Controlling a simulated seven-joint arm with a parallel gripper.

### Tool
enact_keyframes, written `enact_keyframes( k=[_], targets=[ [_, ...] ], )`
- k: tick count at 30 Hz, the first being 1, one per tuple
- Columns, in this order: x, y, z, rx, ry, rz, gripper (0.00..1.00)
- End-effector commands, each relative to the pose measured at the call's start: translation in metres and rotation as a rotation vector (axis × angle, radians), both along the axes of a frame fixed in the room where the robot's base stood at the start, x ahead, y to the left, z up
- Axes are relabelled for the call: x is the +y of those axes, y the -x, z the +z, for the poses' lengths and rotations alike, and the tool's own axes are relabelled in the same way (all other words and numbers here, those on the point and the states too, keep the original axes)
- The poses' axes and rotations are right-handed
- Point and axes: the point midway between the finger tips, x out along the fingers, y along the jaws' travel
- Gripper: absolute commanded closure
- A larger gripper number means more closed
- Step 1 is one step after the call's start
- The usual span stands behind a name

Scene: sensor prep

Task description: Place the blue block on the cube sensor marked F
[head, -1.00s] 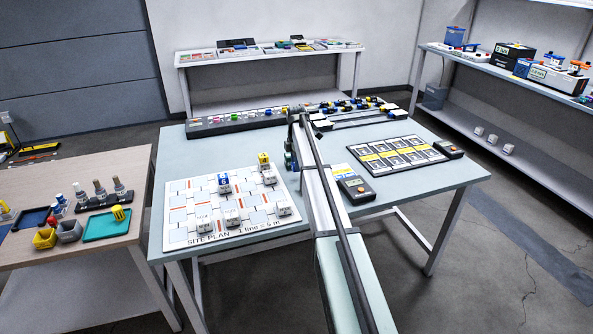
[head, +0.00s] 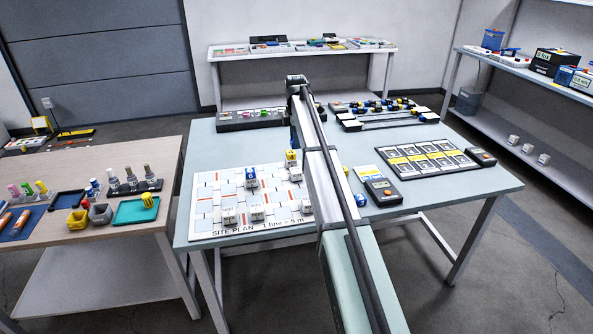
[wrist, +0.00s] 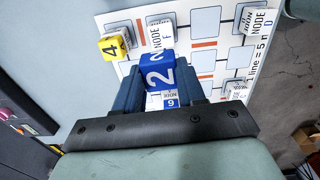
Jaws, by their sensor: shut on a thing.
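My gripper (wrist: 158,85) is shut on the blue block (wrist: 158,72), marked 2, in the wrist view. A white cube sensor marked NODE F (wrist: 160,34) stands on the site plan just beyond the block, partly hidden by it. I cannot tell how high the block is above the board. A yellow block (wrist: 110,46) marked 4 is to the left. A white cube marked NODE D (wrist: 258,20) is at the top right. In the head view my arm hides most of the gripper; the yellow block (head: 291,157) shows beside it.
The site plan board (head: 205,222) holds several white cubes, one blue-topped (head: 250,172). A handheld meter (head: 380,188) and a card panel (head: 420,160) lie to the right. A connector rack (head: 250,119) is behind. The table's front right is clear.

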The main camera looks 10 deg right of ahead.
Motion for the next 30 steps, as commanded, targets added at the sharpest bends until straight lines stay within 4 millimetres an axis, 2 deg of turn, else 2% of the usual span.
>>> enact_keyframes(
  k=[5,15,20,27,30],
  targets=[
    [0.0,0.002,-0.011,0.011,-0.001,-0.034,0.9],
    [0.0,0.002,-0.06,0.011,-0.001,-0.034,0.9],
    [0.0,0.002,-0.07,0.01,-0.001,-0.034,0.9],
    [0.0,0.002,-0.098,0.01,-0.001,-0.034,0.9],
    [0.0,0.001,-0.102,0.01,-0.001,-0.034,0.9]
  ],
)
